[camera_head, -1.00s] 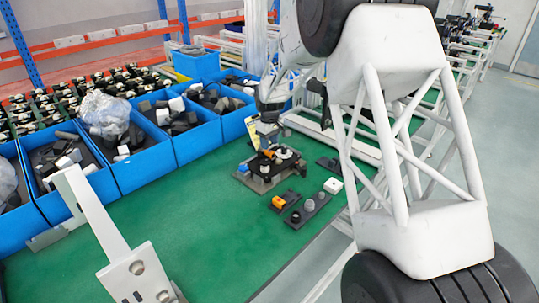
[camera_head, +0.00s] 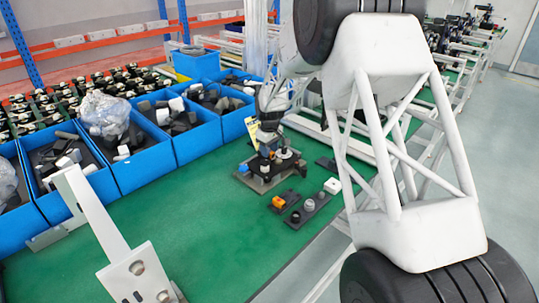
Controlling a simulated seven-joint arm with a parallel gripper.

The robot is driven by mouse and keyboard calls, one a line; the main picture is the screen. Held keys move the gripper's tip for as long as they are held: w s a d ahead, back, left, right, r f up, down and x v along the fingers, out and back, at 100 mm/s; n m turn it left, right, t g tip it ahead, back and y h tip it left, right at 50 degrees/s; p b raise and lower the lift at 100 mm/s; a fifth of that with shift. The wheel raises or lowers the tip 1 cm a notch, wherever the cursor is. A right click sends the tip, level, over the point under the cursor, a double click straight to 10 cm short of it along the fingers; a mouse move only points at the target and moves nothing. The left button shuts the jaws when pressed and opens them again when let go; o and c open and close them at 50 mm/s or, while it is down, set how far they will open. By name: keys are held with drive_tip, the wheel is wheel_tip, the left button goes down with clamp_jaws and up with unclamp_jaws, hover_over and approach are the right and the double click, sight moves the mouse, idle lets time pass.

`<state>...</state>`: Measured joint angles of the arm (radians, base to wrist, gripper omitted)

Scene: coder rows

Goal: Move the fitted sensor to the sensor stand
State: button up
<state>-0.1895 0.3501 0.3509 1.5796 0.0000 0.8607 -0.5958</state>
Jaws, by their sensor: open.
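The assembly fixture (camera_head: 262,184) stands on the green table, with a white round part (camera_head: 284,154) and a blue part (camera_head: 243,169) on it. My gripper (camera_head: 268,154) is open, low over the middle of this fixture. It hides the spot where an orange piece showed, so I cannot tell whether the fingers are around the fitted sensor or above it. Another dark stand (camera_head: 326,163) to the right looks empty. Which of them is the sensor stand I cannot tell.
A dark rack (camera_head: 297,217) with grey and white round parts lies at the front right, near a white block (camera_head: 332,186). Blue bins (camera_head: 142,172) of parts line the left and back. The green table (camera_head: 190,238) is clear in front.

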clamp_jaws()
drive_tip(key=shift+r, duration=0.15)
drive_tip(key=shift+r, duration=1.85)
